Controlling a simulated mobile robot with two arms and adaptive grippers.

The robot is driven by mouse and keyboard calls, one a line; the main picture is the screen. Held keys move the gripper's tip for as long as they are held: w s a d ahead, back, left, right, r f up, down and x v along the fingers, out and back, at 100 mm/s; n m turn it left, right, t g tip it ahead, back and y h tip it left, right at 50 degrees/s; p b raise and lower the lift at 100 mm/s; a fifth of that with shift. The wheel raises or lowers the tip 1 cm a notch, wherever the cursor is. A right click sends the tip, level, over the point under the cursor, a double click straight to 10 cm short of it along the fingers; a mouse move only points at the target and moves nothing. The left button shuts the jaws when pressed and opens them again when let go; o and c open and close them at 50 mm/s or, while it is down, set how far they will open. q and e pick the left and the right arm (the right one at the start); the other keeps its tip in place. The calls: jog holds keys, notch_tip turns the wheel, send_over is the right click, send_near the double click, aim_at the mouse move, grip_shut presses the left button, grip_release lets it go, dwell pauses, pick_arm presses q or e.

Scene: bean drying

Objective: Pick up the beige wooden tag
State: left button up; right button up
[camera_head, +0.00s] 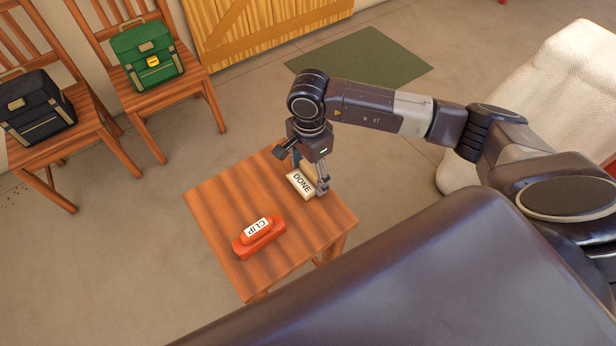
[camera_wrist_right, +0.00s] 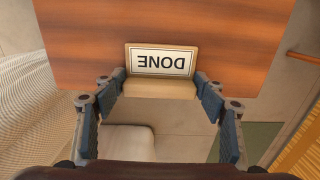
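The beige wooden tag (camera_head: 301,184), with a white label reading DONE, stands at the far right edge of the small wooden table (camera_head: 222,201). My right gripper (camera_head: 303,170) is over the tag, pointing down, with its fingers spread on either side. The label is upside down in that view. My left gripper is not in view.
An orange-red clip (camera_head: 259,238) labelled CLIP lies near the table's front left. Chairs with a green bag (camera_head: 146,52) and a dark bag (camera_head: 37,106) stand at the left. A pale woven sack-like thing (camera_head: 572,85) is at the right. A green mat (camera_head: 360,61) lies behind.

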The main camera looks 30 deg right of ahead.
aim_at(309, 173)
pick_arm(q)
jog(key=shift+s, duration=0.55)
pick_arm(e)
jog(key=c, duration=0.4)
jog(key=shift+r, duration=0.1)
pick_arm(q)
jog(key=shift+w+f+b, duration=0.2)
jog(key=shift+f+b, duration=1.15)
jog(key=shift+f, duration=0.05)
pick_arm(e)
jog(key=shift+r, duration=9.95)
